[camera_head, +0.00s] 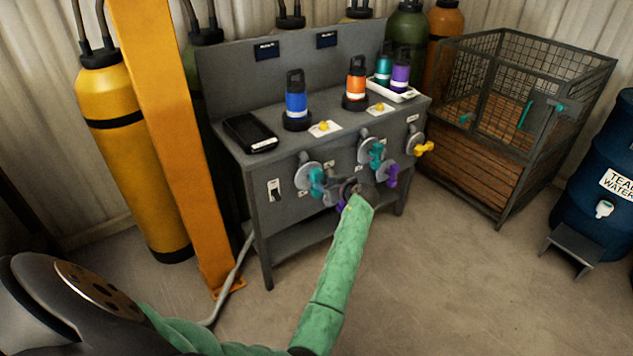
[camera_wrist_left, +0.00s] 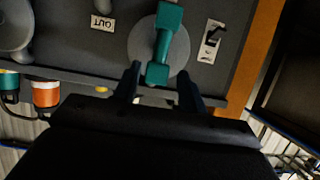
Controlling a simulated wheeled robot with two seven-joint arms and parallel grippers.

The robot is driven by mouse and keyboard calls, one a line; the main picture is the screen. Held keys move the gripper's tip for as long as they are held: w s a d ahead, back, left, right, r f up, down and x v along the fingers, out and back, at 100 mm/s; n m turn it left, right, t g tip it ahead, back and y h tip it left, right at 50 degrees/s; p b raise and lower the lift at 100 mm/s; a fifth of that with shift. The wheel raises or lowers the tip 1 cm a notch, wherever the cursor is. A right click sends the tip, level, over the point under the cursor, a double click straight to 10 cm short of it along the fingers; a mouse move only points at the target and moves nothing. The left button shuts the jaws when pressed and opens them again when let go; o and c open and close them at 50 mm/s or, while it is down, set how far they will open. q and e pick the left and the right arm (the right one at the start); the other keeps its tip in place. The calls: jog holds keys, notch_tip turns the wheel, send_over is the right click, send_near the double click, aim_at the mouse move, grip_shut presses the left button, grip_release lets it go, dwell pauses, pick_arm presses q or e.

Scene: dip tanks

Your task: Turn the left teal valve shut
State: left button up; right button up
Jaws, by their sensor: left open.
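The left teal valve (camera_head: 316,180) is on the bench's front panel, on a round grey plate. In the left wrist view its teal bar handle (camera_wrist_left: 164,45) stands almost upright, slightly tilted. My left gripper (camera_head: 333,190) is at the panel, just right of this valve in the head view, and its arm partly hides the area. In the wrist view the open fingers (camera_wrist_left: 159,76) lie either side of the handle's lower end; I cannot tell whether they touch it. A second teal valve (camera_head: 376,153) is farther right. My right gripper is not in view.
A purple valve (camera_head: 391,175) and a yellow valve (camera_head: 424,148) are on the panel to the right. A switch (camera_head: 273,189) is to the left. Bottles, including a blue one (camera_head: 296,103), stand on the bench top. An orange post (camera_head: 165,130) stands left. Floor in front is clear.

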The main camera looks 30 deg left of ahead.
aim_at(318, 181)
pick_arm(q)
jog(key=p+x, duration=0.1)
jog(key=x, duration=0.5)
jog(key=shift+w+a, duration=0.15)
jog(key=shift+a, duration=0.05)
jog(key=shift+w+a+f, duration=0.15)
jog(key=shift+a+f, duration=0.1)
jog(key=shift+a, duration=0.15)
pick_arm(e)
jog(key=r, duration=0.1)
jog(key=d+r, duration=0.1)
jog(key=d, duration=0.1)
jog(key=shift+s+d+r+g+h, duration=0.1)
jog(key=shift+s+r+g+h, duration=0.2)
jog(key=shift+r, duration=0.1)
